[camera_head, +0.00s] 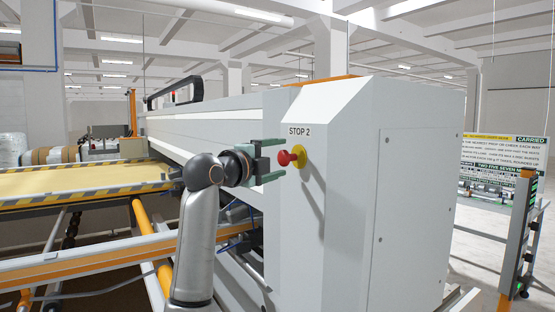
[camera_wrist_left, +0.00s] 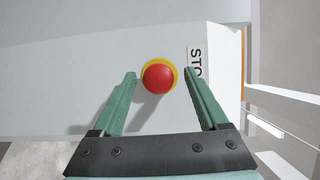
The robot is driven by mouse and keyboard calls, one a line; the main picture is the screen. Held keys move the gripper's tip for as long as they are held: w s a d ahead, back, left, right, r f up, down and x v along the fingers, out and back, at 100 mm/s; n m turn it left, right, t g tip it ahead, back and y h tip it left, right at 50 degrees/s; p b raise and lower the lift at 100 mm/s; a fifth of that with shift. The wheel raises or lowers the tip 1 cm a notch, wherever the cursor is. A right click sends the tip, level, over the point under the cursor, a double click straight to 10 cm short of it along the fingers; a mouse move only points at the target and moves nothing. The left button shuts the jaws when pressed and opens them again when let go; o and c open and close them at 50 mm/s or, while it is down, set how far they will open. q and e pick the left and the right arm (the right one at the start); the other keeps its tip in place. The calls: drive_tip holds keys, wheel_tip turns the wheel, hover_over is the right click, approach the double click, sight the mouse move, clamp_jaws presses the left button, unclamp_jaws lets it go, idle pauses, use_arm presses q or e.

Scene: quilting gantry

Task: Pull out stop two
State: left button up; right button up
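The stop two button is a red mushroom head (camera_head: 284,158) on a yellow collar (camera_head: 301,156), on the end face of the white machine housing. A label (camera_head: 299,131) above it reads STOP 2. My left gripper (camera_head: 276,160) is open at the button, its green fingers above and below the red head in the head view. In the left wrist view the red head (camera_wrist_left: 158,78) lies ahead between the two open fingertips (camera_wrist_left: 160,75), with a gap on each side. No contact shows. My right gripper is not in view.
The white housing (camera_head: 417,190) fills the middle right. Left of it is a yellow bed (camera_head: 75,182) with striped edges and an orange rail (camera_head: 90,264). A post (camera_head: 517,235) and a sign board (camera_head: 503,160) stand at the far right.

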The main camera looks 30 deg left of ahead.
use_arm(q)
drive_tip(key=shift+w+d+f, duration=0.1)
drive_tip(key=shift+s, duration=0.5)
drive_tip(key=s+b, duration=0.3)
drive_tip(key=s, duration=0.8)
drive_tip(key=shift+s, duration=0.3)
